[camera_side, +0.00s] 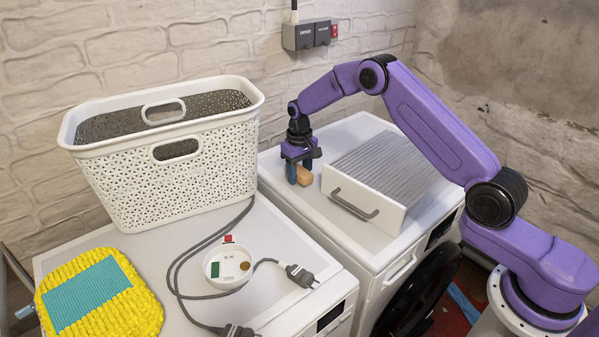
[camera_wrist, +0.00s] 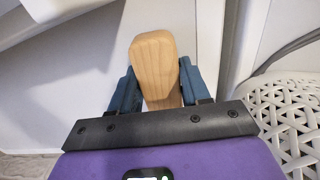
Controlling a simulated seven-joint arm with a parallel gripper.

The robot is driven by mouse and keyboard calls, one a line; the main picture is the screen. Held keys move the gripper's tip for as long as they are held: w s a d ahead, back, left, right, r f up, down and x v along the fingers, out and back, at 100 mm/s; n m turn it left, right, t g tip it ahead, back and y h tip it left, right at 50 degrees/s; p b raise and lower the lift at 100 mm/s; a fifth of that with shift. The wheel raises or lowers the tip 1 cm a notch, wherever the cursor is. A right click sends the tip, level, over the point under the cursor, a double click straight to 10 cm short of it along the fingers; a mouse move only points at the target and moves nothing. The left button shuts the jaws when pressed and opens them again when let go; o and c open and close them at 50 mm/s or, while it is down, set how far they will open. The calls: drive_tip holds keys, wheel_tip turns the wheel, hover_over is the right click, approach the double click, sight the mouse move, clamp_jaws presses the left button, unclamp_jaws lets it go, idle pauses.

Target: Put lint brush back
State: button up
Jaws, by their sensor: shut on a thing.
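My gripper (camera_side: 298,172) is over the top of the right-hand white machine, to the left of a white drawer-like unit. Its blue fingers are shut on a light wooden piece (camera_side: 305,177), which looks like the lint brush's handle. In the wrist view the wooden handle (camera_wrist: 155,62) sits between the two blue fingers of my gripper (camera_wrist: 158,80), its blunt end pointing away from the wrist. No bristles or lint pad show. I cannot tell whether the wood touches the machine top.
The white unit with a ribbed grey top and grey handle (camera_side: 353,204) stands close to the right. A white laundry basket (camera_side: 215,163) stands left. A yellow and teal mop pad (camera_side: 140,305), a round white dish (camera_side: 212,270) and a dark cable (camera_side: 172,268) lie on the left machine.

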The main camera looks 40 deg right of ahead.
sight(299, 170)
drive_tip(key=shift+f, duration=0.2)
drive_tip(key=o, duration=1)
drive_tip(key=shift+r, duration=0.15)
wheel_tip(299, 170, up, 11)
drive_tip(key=shift+f, duration=0.15)
drive_tip(key=shift+r, duration=0.75)
drive_tip(key=shift+a, duration=0.1)
